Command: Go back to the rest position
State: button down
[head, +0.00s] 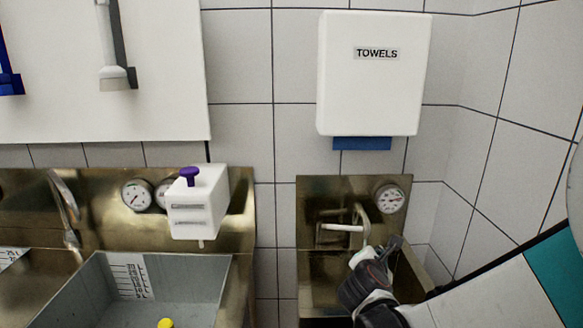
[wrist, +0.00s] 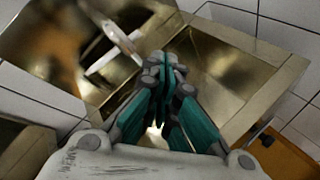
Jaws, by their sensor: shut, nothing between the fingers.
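My gripper (head: 381,256) is at the lower right in the head view, in front of the small metal hand basin (head: 312,272) on the tiled wall. In the wrist view my gripper (wrist: 166,66) has its teal fingers together, pointing into the basin (wrist: 262,72), with nothing between them. The pale faucet lever (head: 342,228) is just left of and behind my gripper; it also shows in the wrist view (wrist: 112,52). I cannot tell whether the fingers touch it.
A towel dispenser (head: 372,85) hangs above the basin. A white soap dispenser (head: 198,205) with a purple knob is to the left. A grey tub (head: 190,283) stands in the large sink at lower left. The tiled wall closes off the right.

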jog(key=s+a+r+m+g+y, duration=0.1)
jog(key=s+m+g+y, duration=0.1)
jog(key=s+m, duration=0.9)
jog(key=s+a+r+m+g+y, duration=0.1)
jog(key=s+r+m+g+y, duration=0.1)
jog(key=s+m, duration=0.9)
jog(key=s+g+y, duration=0.1)
jog(key=s, duration=0.3)
jog(key=shift+a+r+m, duration=0.15)
jog(key=shift+a+m, duration=0.1)
jog(key=shift+m, duration=0.15)
